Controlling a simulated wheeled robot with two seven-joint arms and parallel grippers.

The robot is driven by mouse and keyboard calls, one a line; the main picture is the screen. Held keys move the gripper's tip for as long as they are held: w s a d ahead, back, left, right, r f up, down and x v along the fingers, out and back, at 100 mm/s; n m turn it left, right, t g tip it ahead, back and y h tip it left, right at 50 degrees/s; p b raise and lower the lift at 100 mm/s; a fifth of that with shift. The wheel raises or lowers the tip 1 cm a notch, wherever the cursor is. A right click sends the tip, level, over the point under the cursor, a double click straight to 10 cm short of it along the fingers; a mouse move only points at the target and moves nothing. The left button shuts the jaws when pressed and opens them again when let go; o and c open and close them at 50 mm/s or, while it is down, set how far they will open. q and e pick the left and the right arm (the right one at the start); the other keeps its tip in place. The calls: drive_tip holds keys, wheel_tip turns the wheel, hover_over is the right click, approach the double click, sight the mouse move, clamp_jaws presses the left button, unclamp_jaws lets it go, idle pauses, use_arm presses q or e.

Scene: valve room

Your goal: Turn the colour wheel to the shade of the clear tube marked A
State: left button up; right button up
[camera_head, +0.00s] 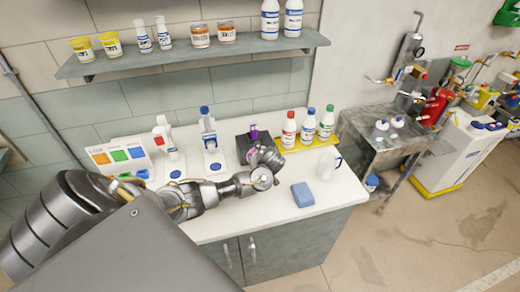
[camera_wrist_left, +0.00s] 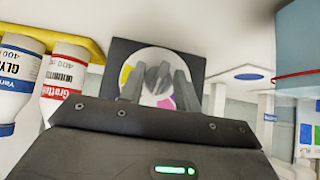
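The colour wheel (camera_wrist_left: 152,58) is a pale disc with yellow and magenta patches on a black plate, in the left wrist view. In the head view it is mostly hidden behind my left gripper (camera_head: 264,166), at a dark box (camera_head: 243,146) with a purple piece (camera_head: 254,131) above it. In the wrist view the fingers of my left gripper (camera_wrist_left: 158,85) stand apart in front of the disc, with a grey part between them. I cannot tell whether they touch it. No tube marked A can be made out. My right gripper is not in view.
A colour chart (camera_head: 118,157) and two white stands (camera_head: 166,142) (camera_head: 211,145) are left of the box. Bottles (camera_head: 289,130) on a yellow tray (camera_head: 304,144), a mug (camera_head: 328,162) and a blue block (camera_head: 302,194) are to its right. A shelf (camera_head: 190,55) hangs above.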

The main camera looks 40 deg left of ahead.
use_arm(q)
drive_tip(key=shift+c, duration=0.8)
drive_tip(key=shift+g, duration=0.3)
drive_tip(key=shift+w+r+m+g+y, duration=0.1)
drive_tip(key=shift+w+m+g+y, duration=0.1)
drive_tip(key=shift+m+g+y, duration=0.6)
drive_tip(key=m+g+y, duration=0.1)
drive_tip(key=g+y, duration=0.1)
drive_tip(key=shift+w+d+m+g+y, duration=0.1)
drive_tip(key=shift+m+g+y, duration=0.2)
drive_tip(key=shift+m+g, duration=0.1)
drive_tip(key=shift+f+m+g+y+b, duration=0.35)
drive_tip(key=shift+m+g+y+b, duration=0.35)
drive_tip(key=shift+y+b, duration=0.3)
drive_tip(key=shift+w+m+g+y+b, duration=0.1)
drive_tip(key=shift+m+g+y+b, duration=0.4)
drive_tip(key=shift+b, duration=0.3)
drive_tip(key=shift+r, duration=0.1)
drive_tip(key=o, duration=0.6)
